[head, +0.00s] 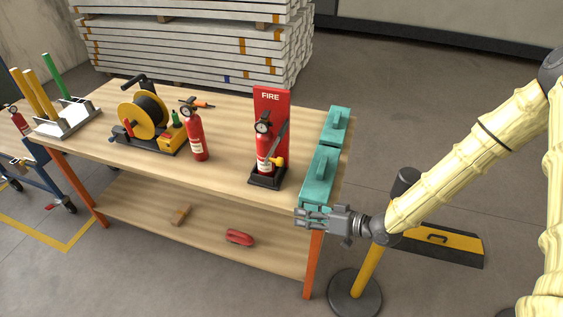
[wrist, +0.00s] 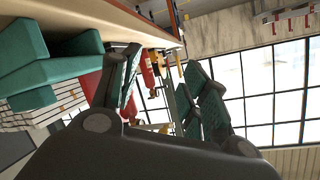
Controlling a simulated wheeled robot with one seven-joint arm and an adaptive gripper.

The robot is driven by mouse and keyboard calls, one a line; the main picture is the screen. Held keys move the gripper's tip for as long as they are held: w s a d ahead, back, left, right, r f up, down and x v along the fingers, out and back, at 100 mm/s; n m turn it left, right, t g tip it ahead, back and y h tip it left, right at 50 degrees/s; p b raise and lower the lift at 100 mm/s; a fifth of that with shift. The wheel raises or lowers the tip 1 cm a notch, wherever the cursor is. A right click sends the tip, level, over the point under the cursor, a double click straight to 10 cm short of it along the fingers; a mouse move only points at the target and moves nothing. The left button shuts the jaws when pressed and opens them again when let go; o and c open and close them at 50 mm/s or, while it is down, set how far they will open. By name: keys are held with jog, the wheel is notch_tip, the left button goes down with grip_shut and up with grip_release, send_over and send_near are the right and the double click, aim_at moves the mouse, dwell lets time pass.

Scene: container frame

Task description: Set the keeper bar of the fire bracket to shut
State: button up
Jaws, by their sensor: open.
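The fire bracket (head: 272,103) stands on the workbench near its right end, with a red back panel marked FIRE and a black base. A red extinguisher (head: 263,155) stands upright in it. The keeper bar (head: 281,134) is a grey strip slanting up and to the right from a yellow piece (head: 278,161) at the bracket's right side; it looks swung up, not across the extinguisher. My gripper (head: 303,219) is open and empty, at the bench's front right corner, right of and nearer than the bracket. In the wrist view its fingers (wrist: 165,92) are spread, with small red shapes between them.
A second extinguisher (head: 195,134) and a yellow reel (head: 143,113) stand left of the bracket. A yellow post (head: 369,260) stands beside my arm.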

aim_at(281, 161)
jog(key=w+d+r+n+g+y, duration=0.1)
jog(key=w+r+n+y, duration=0.15)
jog(key=r, duration=0.45)
jog(key=w+d+r+n+y, duration=0.1)
jog(key=w+r+n+y, duration=0.1)
jog(key=w+r+n, duration=0.3)
jog(key=shift+m, duration=0.65)
jog(key=shift+w+a+r+p, duration=0.2)
jog(key=shift+a+p, duration=0.4)
jog(key=shift+a, duration=1.05)
jog(key=shift+w+a+r+p, duration=0.15)
jog(key=shift+a+p, duration=0.4)
jog(key=shift+a, duration=1.05)
jog(key=shift+w+a+r+p, duration=0.1)
jog(key=shift+a+r+p, duration=0.35)
jog(key=shift+a, duration=1.2)
jog(key=shift+f, duration=0.15)
grip_shut()
